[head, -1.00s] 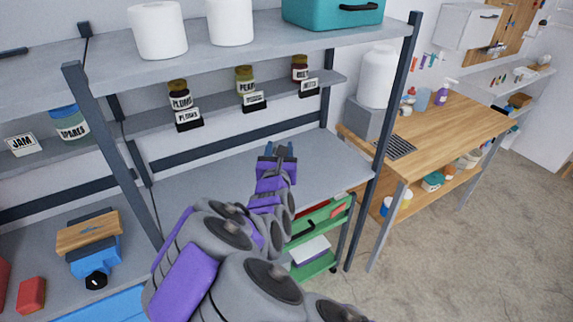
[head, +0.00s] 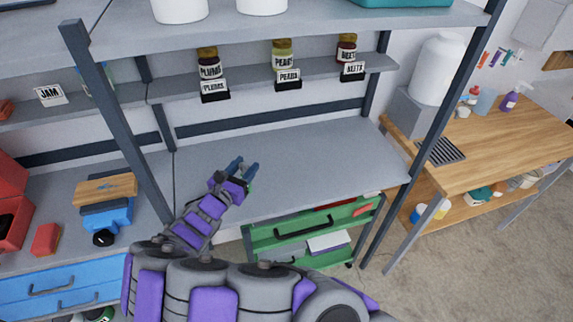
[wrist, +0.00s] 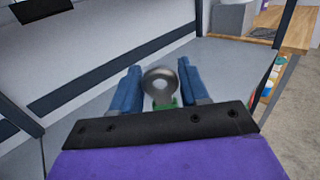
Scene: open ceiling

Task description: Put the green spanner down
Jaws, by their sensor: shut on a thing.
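My gripper (head: 243,168) is over the left part of a bare grey shelf (head: 310,165), below the row of jars. In the wrist view, my gripper's two blue fingers (wrist: 160,88) are shut on the green spanner (wrist: 160,82). The spanner's round metal ring end shows between the fingers, with a bit of green below it. In the head view only a speck of green shows by the fingers. The rest of the spanner is hidden. I cannot tell whether it touches the shelf.
Jars labelled plums (head: 209,65), pears (head: 282,55) and beets (head: 346,50) stand on a narrow ledge above. A dark post (head: 115,120) stands left of my arm, another (head: 450,100) at the right. A green drawer cart (head: 310,228) is below. The shelf's middle and right are clear.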

